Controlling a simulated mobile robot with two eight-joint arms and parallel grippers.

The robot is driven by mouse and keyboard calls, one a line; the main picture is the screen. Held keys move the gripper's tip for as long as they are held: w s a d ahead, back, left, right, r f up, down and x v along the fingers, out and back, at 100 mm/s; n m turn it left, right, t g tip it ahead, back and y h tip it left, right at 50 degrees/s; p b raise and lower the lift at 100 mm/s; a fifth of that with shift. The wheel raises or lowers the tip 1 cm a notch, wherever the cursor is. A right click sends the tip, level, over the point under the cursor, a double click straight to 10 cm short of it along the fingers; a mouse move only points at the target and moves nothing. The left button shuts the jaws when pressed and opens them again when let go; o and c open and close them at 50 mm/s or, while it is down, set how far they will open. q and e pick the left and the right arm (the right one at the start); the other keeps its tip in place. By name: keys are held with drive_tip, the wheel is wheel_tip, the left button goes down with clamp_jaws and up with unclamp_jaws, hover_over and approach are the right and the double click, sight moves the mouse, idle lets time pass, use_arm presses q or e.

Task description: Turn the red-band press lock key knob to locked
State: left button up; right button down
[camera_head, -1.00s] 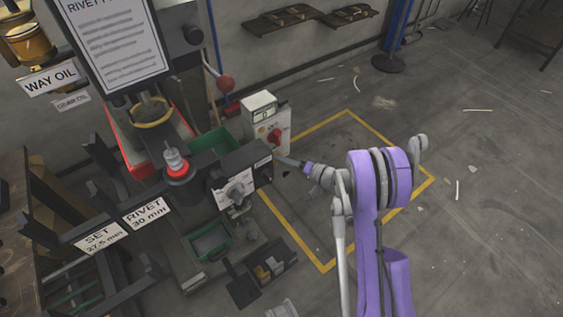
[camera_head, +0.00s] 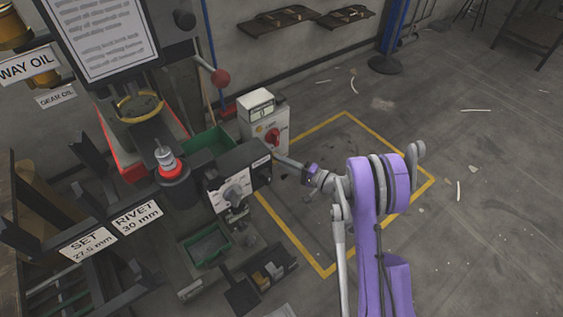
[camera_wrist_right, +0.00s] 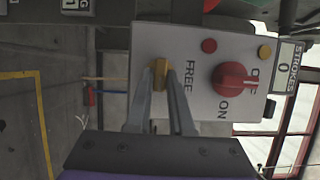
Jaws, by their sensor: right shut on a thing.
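The lock key knob (camera_wrist_right: 160,69) is a small brass piece on the pale control box (camera_wrist_right: 201,62) in the right wrist view. Its bar runs up and down in that picture, next to the word FREE. My right gripper (camera_wrist_right: 161,80) is shut on this knob, with one finger on each side. In the head view the right gripper (camera_head: 280,160) reaches in from the right to the lower part of the control box (camera_head: 263,132), and the knob is hidden there. The press (camera_head: 172,172) has a red band around its post. My left gripper is not in view.
A red OFF/ON rotary switch (camera_wrist_right: 233,80) sits close beside the lock key knob. Small red (camera_wrist_right: 209,46) and yellow (camera_wrist_right: 264,51) buttons are above it, with a stroke counter (camera_wrist_right: 286,83) at the edge. Floor inside the yellow line (camera_head: 401,150) is mostly clear.

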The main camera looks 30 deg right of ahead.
drive_tip(key=c, duration=0.8)
unclamp_jaws()
drive_tip(key=p+v, duration=0.1)
drive_tip(key=v, duration=1)
drive_tip(key=shift+w, duration=0.1)
